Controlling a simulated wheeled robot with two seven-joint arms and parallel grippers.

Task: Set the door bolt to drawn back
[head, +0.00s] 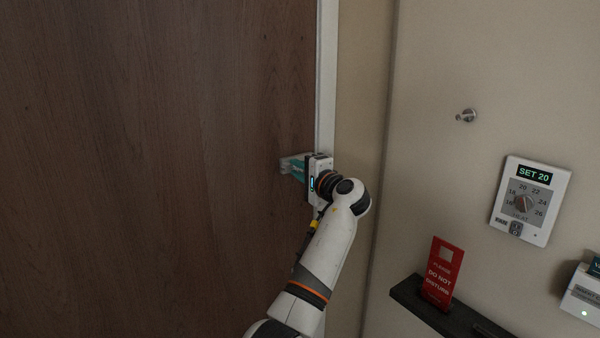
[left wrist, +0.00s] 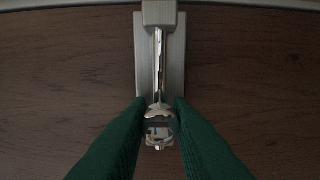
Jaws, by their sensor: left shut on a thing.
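The door bolt (left wrist: 158,68) is a shiny metal rod on a grey backplate (left wrist: 175,62) fixed to the brown wooden door. In the left wrist view its upper end meets a grey block (left wrist: 160,14) near the door's edge. My left gripper (left wrist: 159,116) has its green fingers on both sides of the bolt's bright knob (left wrist: 158,112) and is shut on it. In the head view the left gripper (head: 294,166) is at the door's right edge, and its body and wrist hide most of the bolt. My right gripper is not in view.
The door (head: 150,150) fills the left, with a pale frame beside it. On the right wall are a small hook (head: 467,115), a thermostat (head: 531,200) and a dark shelf (head: 408,294) with a red do-not-disturb card (head: 442,272). The wall between frame and shelf is clear.

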